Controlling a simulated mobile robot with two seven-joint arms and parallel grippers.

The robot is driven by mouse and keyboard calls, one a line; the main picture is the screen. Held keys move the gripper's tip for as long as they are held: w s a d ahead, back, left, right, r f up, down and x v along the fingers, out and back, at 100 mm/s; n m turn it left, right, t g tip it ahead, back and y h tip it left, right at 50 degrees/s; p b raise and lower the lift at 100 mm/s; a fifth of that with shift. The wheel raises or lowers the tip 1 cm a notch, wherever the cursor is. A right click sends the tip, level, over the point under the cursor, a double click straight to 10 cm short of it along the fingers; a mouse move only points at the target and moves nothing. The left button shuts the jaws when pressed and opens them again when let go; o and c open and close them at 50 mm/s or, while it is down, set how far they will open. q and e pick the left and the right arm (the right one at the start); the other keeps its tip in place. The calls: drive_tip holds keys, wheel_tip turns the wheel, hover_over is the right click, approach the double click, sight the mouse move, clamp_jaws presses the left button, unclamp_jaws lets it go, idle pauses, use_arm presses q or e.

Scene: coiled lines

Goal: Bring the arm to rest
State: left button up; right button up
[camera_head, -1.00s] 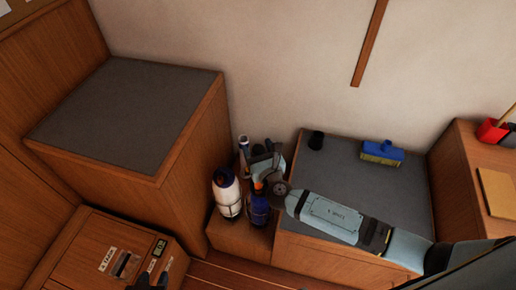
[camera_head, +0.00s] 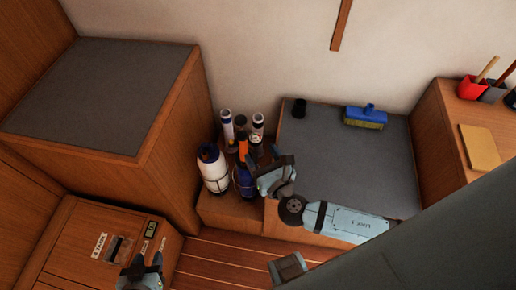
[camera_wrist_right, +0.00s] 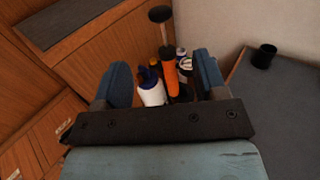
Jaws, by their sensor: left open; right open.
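My right gripper (camera_head: 272,176) is open beside the cluster of bottles on the low wooden ledge, at the front edge of the grey-topped bench. Its arm comes in from the right. In the right wrist view its two blue fingers (camera_wrist_right: 162,80) are spread. An orange-handled item (camera_wrist_right: 170,75) and a white bottle (camera_wrist_right: 151,90) show between and beyond them, and I see no grip on either. My left gripper (camera_head: 141,274) is at the bottom left, open, in front of the wooden cabinet, partly cut off by the frame edge.
A white bottle (camera_head: 213,170), a blue bottle (camera_head: 244,182) and several white tubes stand on the ledge (camera_head: 228,208). A blue brush (camera_head: 366,117) and black cup (camera_head: 300,108) sit on the grey-topped bench (camera_head: 395,165). A red holder (camera_head: 469,88) is at right. Bare plank floor lies in front.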

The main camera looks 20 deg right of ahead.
idle(0.4)
drive_tip(key=s+d+f+m+g+y+p, duration=0.1)
drive_tip(key=s+m+g+p, duration=0.2)
drive_tip(key=m, duration=1.4)
drive_tip(key=s+d+f+m+g+y+p, duration=0.1)
drive_tip(key=s+m+g+p, duration=0.3)
drive_tip(key=m, duration=1.2)
drive_tip(key=s+p, duration=0.2)
drive_tip(key=s, duration=0.2)
drive_tip(key=shift+s+d+f+m, duration=0.15)
drive_tip(key=shift+d+m, duration=0.05)
drive_tip(key=shift+m, duration=0.2)
